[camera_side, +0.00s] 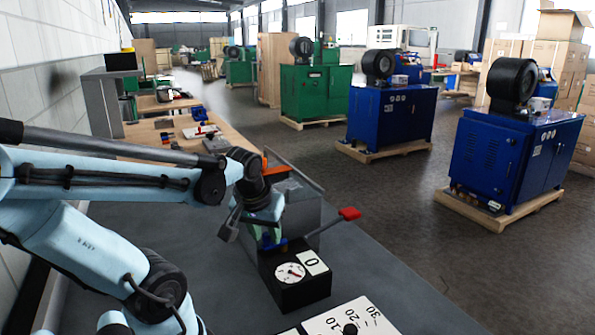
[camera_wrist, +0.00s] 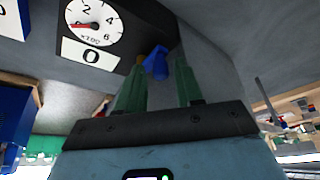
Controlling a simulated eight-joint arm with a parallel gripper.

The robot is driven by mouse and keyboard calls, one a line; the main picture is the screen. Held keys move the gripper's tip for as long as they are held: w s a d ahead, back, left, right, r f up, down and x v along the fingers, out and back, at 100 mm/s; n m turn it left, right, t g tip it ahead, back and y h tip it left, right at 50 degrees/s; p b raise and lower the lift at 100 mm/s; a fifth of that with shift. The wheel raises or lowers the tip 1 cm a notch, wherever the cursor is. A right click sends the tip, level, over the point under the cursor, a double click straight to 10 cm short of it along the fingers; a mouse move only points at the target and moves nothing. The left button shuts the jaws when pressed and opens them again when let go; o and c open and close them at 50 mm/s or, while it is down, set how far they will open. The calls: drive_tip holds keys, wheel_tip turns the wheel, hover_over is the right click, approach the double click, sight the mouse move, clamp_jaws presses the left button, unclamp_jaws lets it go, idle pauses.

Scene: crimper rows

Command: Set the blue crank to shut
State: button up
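A black box (camera_side: 295,295) stands on the dark grey bench, with a round white gauge (camera_side: 290,272) and a white plate marked "0" on top. A small blue part, apparently the blue crank (camera_side: 271,244), is at the box's back left, partly hidden by my gripper. In the wrist view the blue crank (camera_wrist: 156,63) shows just beyond and between my green fingertips. My gripper (camera_wrist: 158,75) is open, its fingers apart, and points down at the crank; it also shows in the side view (camera_side: 269,235). I cannot tell whether a finger touches the crank. The gauge needle (camera_wrist: 82,25) points near 0.
A grey, partly see-through box (camera_side: 305,212) stands behind. A white scale plate (camera_side: 345,318) marked 20 and 30 lies in front. The bench is clear to the right.

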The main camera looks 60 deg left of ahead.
drive_tip(key=n, duration=0.1)
drive_tip(key=d+n+g, duration=0.1)
drive_tip(key=n, duration=0.1)
drive_tip(key=n+y, duration=0.1)
drive_tip(key=shift+w+d+n+g, duration=0.3)
drive_tip(key=shift+w+d+n, duration=0.05)
drive_tip(key=shift+d+n, duration=0.05)
drive_tip(key=n+g, duration=0.1)
drive_tip(key=n, duration=0.1)
drive_tip(key=w+d+n, duration=0.1)
drive_tip(key=n, duration=0.1)
drive_tip(key=shift+w+d+n+g, duration=0.15)
drive_tip(key=shift+n+g, duration=0.25)
drive_tip(key=v, duration=1.2)
drive_tip(key=w+d+f+m+t+h, duration=0.4)
drive_tip(key=d+f+m+t, duration=0.3)
drive_tip(key=m, duration=1.1)
drive_tip(key=shift+w+f, duration=0.25)
drive_tip(key=shift+s+d+f+m+t, duration=0.25)
drive_tip(key=shift+s+f+m+t, duration=0.05)
drive_tip(key=shift+m, duration=0.2)
